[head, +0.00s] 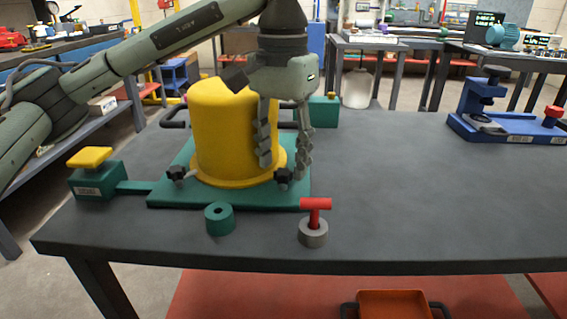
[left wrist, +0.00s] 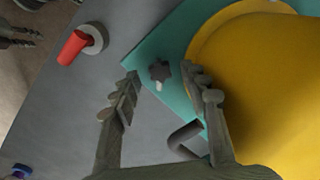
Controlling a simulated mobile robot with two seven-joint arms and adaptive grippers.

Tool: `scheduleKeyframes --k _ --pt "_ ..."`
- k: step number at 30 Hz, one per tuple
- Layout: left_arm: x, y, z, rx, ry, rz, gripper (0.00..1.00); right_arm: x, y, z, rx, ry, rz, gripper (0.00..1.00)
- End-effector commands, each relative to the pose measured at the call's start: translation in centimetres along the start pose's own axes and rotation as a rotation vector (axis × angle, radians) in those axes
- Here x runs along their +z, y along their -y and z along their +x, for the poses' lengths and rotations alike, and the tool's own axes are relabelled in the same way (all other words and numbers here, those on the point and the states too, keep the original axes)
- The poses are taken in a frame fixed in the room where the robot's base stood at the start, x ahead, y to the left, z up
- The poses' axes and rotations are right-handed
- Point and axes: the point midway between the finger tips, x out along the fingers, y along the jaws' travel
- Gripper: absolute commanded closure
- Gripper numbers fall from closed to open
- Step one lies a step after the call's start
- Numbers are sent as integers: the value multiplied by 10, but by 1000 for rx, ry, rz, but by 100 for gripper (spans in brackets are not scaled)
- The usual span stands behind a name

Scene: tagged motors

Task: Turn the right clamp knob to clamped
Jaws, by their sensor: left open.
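The yellow motor (head: 222,135) stands on a green plate (head: 165,198) on the dark table. The right clamp knob (head: 283,176), black and star-shaped, sits at the plate's front right beside the motor's flange; it also shows in the left wrist view (left wrist: 160,72). A matching left clamp knob (head: 176,174) is at the front left. My left gripper (head: 284,170) points down, open and empty, its fingertips on either side of the right knob in the picture. In the left wrist view the knob appears between and just beyond the fingertips (left wrist: 163,82); contact cannot be told.
A red T-handle (head: 315,205) stands in a grey ring (head: 314,238) near the front edge, beside a green ring (head: 219,220). A yellow-topped green block (head: 91,180) is at left. Ridged dark fingers, apparently my right gripper (left wrist: 18,38), show small. The table's right middle is clear.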

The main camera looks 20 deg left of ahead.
Motion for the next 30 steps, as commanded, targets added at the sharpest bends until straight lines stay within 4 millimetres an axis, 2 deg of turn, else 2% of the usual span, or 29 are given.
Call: scheduleKeyframes --k 4,13,24,30 --pt "0 0 12 1 -1 0 55 0 0 0 1 1 0 70" --pt "0 0 14 1 -1 0 55 0 -1 0 1 1 0 70" --pt "0 0 14 1 -1 0 100 0 -1 0 1 -2 0 70" --pt "0 0 14 1 -1 -6 100 -1 0 0 1 -3 0 70"
